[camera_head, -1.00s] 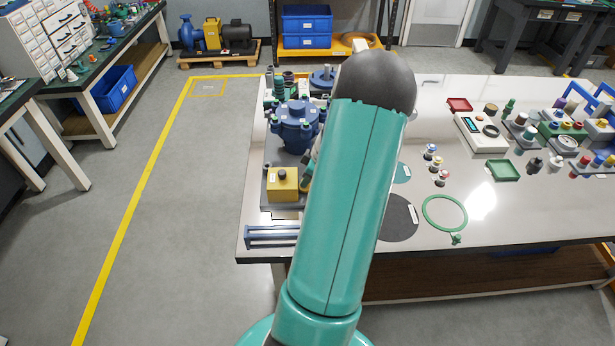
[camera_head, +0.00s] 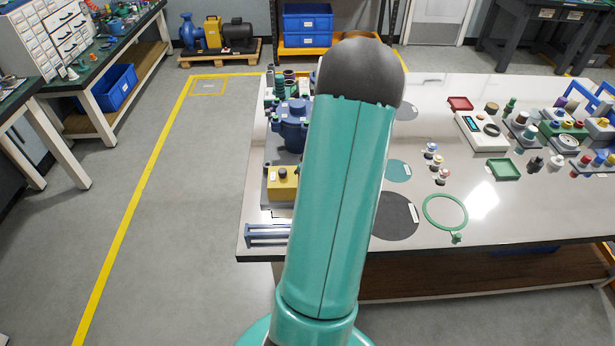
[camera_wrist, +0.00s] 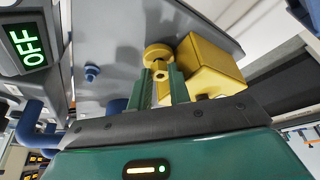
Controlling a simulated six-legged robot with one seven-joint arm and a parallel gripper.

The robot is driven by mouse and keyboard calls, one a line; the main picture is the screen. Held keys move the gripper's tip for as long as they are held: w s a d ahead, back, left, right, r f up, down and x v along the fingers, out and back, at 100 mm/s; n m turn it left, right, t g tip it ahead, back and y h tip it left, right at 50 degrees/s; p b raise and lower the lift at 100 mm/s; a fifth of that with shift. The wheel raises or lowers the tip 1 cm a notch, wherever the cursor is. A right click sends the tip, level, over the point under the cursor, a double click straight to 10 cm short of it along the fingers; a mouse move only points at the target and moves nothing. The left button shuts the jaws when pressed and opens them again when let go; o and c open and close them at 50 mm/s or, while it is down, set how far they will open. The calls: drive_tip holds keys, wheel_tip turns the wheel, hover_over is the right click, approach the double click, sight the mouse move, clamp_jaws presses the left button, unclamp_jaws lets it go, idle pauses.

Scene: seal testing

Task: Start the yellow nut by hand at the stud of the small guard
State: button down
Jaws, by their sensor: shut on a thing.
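In the wrist view, my gripper (camera_wrist: 160,88) has its two green fingers closed around a yellow nut (camera_wrist: 158,54), whose round, wider part shows just beyond the fingertips. The small guard (camera_wrist: 210,66) is a yellow block close to the right of the fingers, on a grey plate (camera_wrist: 115,30). The guard also shows in the head view (camera_head: 281,186), left of my arm, with a dark knob on top. I cannot make out the guard's stud, or whether the nut touches it. My gripper is hidden behind my arm in the head view.
A blue fitting (camera_wrist: 92,72) stands on the plate left of the fingers. A display reading OFF (camera_wrist: 27,46) is at the upper left. A blue pump body (camera_head: 292,125) is behind the guard. A dark disc (camera_head: 396,216) and green ring (camera_head: 445,212) lie to the right.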

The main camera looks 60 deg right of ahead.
drive_tip(key=c, duration=1.3)
unclamp_jaws()
drive_tip(key=shift+w+m, duration=0.15)
drive_tip(key=shift+m, duration=0.25)
drive_tip(key=shift+o, duration=0.3)
drive_tip(key=shift+w+a, duration=0.15)
drive_tip(key=shift+a, duration=0.05)
drive_tip(key=shift+w+r, duration=0.15)
drive_tip(key=shift+r, duration=0.25)
wheel_tip(320, 180, up, 8)
drive_tip(key=shift+s+d, duration=0.2)
drive_tip(key=shift+s, duration=0.15)
drive_tip(key=shift+r, duration=0.15)
